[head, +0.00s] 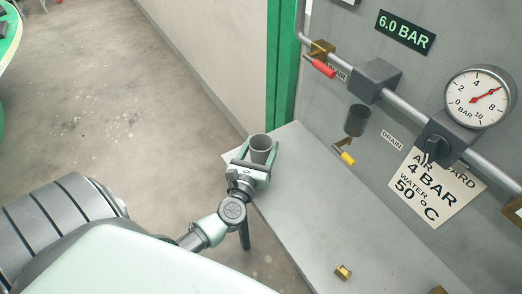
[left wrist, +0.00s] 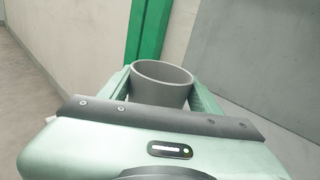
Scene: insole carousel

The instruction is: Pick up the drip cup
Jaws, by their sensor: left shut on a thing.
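The drip cup (head: 261,148) is a grey, open-topped round cup at the far left end of the grey shelf in the head view. My left gripper (head: 262,155) is shut on it, with one finger on each side. In the left wrist view the cup (left wrist: 161,82) stands upright between the two pale green fingers (left wrist: 160,90), and its rim is open toward the camera. Its base is hidden by the gripper, so I cannot tell whether it touches the shelf. My right gripper is not in view.
The grey shelf (head: 330,215) runs along the panel, mostly clear, with a small brass fitting (head: 343,272) near its front. Above it are a dark filter bowl (head: 356,120), a yellow-handled drain valve (head: 347,158), a red-handled valve (head: 322,67) and a pressure gauge (head: 479,97).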

